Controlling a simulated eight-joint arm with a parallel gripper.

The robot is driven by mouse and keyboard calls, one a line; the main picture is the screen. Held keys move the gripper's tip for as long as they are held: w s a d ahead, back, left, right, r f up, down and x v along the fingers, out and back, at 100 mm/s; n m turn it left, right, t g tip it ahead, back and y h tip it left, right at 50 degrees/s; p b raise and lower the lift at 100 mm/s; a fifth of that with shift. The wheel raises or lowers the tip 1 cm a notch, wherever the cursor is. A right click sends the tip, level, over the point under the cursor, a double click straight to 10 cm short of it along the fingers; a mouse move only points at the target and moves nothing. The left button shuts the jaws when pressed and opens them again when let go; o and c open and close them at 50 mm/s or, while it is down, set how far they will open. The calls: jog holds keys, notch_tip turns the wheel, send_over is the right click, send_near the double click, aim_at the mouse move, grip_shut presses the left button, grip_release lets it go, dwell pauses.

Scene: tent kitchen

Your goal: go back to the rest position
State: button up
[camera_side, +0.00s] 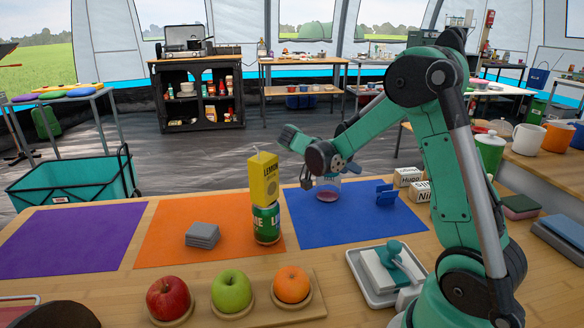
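My gripper (306,179) hangs above the left part of the blue mat (320,240), just right of the yellow lemon carton (263,178). Only small dark parts of it show below the wrist, and its finger opening is too small to make out. The carton stands upright on top of a green can (266,224) at the right side of the orange mat (165,245). A clear glass or jar with a dark red base or contents (328,193) stands on the blue mat, close to the gripper in the picture. I see no object clearly held.
Grey coasters (203,235) are stacked on the orange mat. A blue holder (385,193) stands on the blue mat's right side. A tray (355,262) with a teal-handled tool is near my base. Apples and an orange (291,285) sit in front. The purple mat (70,240) is clear.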

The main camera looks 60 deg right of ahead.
jog(key=a+r+n+t+y, duration=0.2)
jog(key=a+n+t+y, duration=0.7)
jog(key=a+n, duration=0.9)
jog(key=a+t, duration=0.3)
jog(key=a, duration=0.3)
